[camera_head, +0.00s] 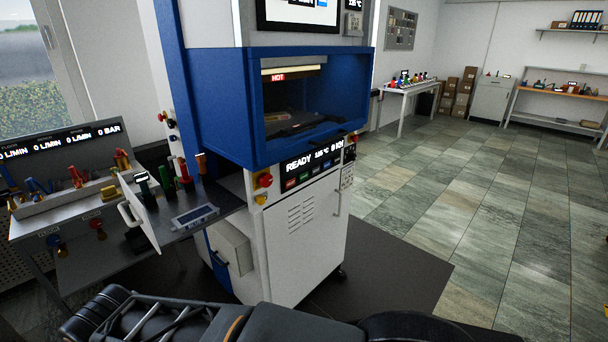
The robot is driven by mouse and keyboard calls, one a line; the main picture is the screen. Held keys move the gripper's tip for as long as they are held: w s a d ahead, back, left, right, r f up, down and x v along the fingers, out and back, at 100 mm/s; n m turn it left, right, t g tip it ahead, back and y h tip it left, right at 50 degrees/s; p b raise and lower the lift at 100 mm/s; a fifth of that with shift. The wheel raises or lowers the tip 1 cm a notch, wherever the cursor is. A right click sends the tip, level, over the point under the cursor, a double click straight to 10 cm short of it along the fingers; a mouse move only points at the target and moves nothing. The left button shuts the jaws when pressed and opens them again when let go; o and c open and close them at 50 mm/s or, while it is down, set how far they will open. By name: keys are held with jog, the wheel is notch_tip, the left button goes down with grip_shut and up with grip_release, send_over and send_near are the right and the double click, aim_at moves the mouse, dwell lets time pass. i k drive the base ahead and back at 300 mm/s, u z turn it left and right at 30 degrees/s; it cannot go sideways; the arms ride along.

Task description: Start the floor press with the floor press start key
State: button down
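The floor press is a blue and white machine in the middle of the camera_head view, with a blue open-fronted chamber (214,110) on a white cabinet (306,238). A lit strip and a red "HOT" sign show inside the chamber. A dark display (312,158) below the chamber reads "READY" with a temperature beside it. A row of small coloured keys (304,177) lies just under the display; their labels are too small to read, so I cannot tell which is the start key. A red knob on yellow (265,181) is left of them. My gripper is not in view.
A bench with coloured valves (75,176) and a grey side shelf with coloured handles (184,173) stand left of the press. A dark mat (405,285) lies under the press. The tiled floor (480,195) to the right is clear. Tables and boxes stand at the back.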

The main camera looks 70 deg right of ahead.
aim_at(305, 176)
jog(key=z, duration=0.85)
jog(key=i, duration=0.95)
jog(key=z, duration=1.5)
jog(key=i, duration=0.2)
